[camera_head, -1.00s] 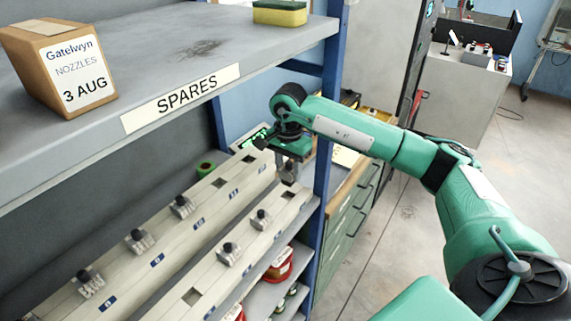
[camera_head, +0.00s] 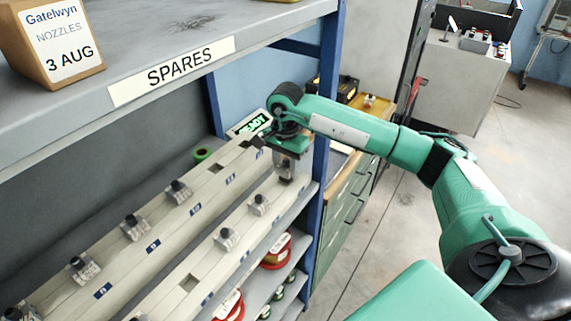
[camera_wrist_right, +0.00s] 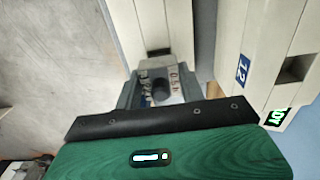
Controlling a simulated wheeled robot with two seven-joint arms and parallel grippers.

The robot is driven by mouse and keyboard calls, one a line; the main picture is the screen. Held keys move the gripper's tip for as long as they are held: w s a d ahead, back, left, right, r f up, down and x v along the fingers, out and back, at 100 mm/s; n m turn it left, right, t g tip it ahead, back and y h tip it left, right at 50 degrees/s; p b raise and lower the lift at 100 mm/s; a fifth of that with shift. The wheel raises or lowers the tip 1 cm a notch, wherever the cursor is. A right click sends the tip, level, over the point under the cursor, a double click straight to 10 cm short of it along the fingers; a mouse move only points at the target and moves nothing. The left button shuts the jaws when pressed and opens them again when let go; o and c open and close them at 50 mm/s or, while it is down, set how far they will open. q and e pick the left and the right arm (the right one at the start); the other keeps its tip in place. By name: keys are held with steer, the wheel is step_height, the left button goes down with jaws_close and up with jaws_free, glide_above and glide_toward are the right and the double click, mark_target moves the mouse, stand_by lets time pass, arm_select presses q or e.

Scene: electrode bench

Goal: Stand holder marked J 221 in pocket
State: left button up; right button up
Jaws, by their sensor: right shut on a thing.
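My right gripper (camera_head: 287,163) is at the far end of the front rail (camera_head: 150,302), pointing down. It is shut on a grey holder with a dark round knob (camera_wrist_right: 161,88), seen between the fingers in the right wrist view. The marking on this holder is too small and partly covered to read. A dark empty pocket (camera_wrist_right: 158,52) shows in the rail just beyond the holder. I cannot tell whether the holder is touching the rail. Other holders stand in the front rail, such as one (camera_head: 227,238), and in the back rail (camera_head: 125,254). My left gripper is not in view.
The SPARES shelf (camera_head: 205,45) overhangs the rails, with a Gatelwyn box (camera_head: 88,75) on it. A blue post (camera_head: 322,130) stands right beside my gripper. Another empty pocket (camera_head: 189,282) is in the front rail.

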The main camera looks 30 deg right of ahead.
steer(key=shift+b, duration=0.6)
stand_by(0.8)
steer(key=shift+f+b, duration=1.2)
steer(key=shift+f, duration=0.25)
stand_by(0.5)
steer(key=o, duration=1)
steer(key=shift+r+b, duration=0.3)
steer(key=shift+r, duration=0.3)
step_height(320, 180, up, 11)
steer(key=shift+r+b, duration=0.1)
steer(key=shift+b, duration=1.15)
steer(key=shift+r, duration=0.75)
steer(key=shift+f, duration=0.1)
